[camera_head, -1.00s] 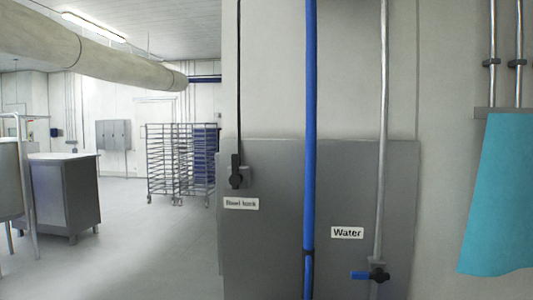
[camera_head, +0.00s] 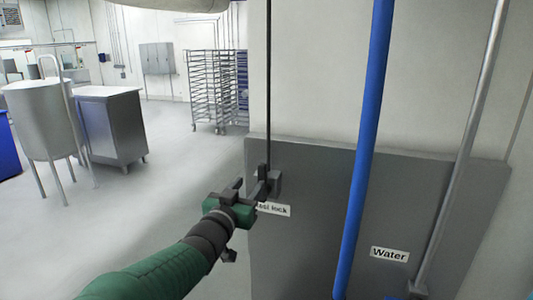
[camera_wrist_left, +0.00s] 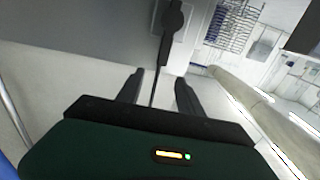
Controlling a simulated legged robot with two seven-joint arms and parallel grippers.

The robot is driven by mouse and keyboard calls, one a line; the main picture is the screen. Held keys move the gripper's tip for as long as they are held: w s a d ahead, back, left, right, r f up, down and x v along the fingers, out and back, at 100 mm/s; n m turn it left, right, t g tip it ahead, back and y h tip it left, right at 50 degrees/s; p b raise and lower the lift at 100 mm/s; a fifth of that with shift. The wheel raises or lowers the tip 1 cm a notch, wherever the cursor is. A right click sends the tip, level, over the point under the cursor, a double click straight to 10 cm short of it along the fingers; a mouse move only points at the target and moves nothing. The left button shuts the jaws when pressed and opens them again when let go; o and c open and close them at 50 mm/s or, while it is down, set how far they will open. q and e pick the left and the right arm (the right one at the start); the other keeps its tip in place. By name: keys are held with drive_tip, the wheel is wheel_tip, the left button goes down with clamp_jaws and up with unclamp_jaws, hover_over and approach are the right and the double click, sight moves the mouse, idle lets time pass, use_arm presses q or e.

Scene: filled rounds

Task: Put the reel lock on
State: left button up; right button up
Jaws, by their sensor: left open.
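The reel lock is a small black lever (camera_head: 266,184) on a grey mount on the grey wall panel, with a thin dark line running up from it. A white label (camera_head: 273,210) beneath it is partly covered by my left gripper. My left gripper (camera_head: 251,184) is open in front of the lock, close to it. In the left wrist view, the black lever (camera_wrist_left: 173,22) lies beyond the two open fingers (camera_wrist_left: 160,78), and the thin line runs down between them. Nothing is held. I cannot tell if a finger touches the lock. My right gripper is not in view.
A blue vertical pipe (camera_head: 369,120) stands right of the lock. Further right are a Water label (camera_head: 389,254) and a grey pipe (camera_head: 470,140). The floor left of the panel is open, with a steel cabinet (camera_head: 112,125) and a rack (camera_head: 208,90) further back.

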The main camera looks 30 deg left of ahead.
sight(266, 165)
use_arm(q)
drive_tip(key=p+x, duration=0.2)
drive_tip(key=x, duration=0.2)
drive_tip(key=p+x, duration=0.2)
drive_tip(key=x, duration=0.3)
drive_tip(key=a+f+p+x, duration=0.1)
drive_tip(key=p+x, duration=0.1)
drive_tip(key=x, duration=0.3)
drive_tip(key=shift+w+a+p, duration=0.1)
drive_tip(key=shift+w+p, duration=0.2)
drive_tip(key=shift+w, duration=0.2)
drive_tip(key=shift+d+r, duration=0.1)
drive_tip(key=shift+d, duration=0.35)
drive_tip(key=shift+w+d, duration=0.1)
drive_tip(key=shift+w, duration=0.05)
drive_tip(key=c, duration=0.5)
drive_tip(key=shift+a, duration=0.25)
clamp_jaws()
drive_tip(key=shift+a, duration=0.15)
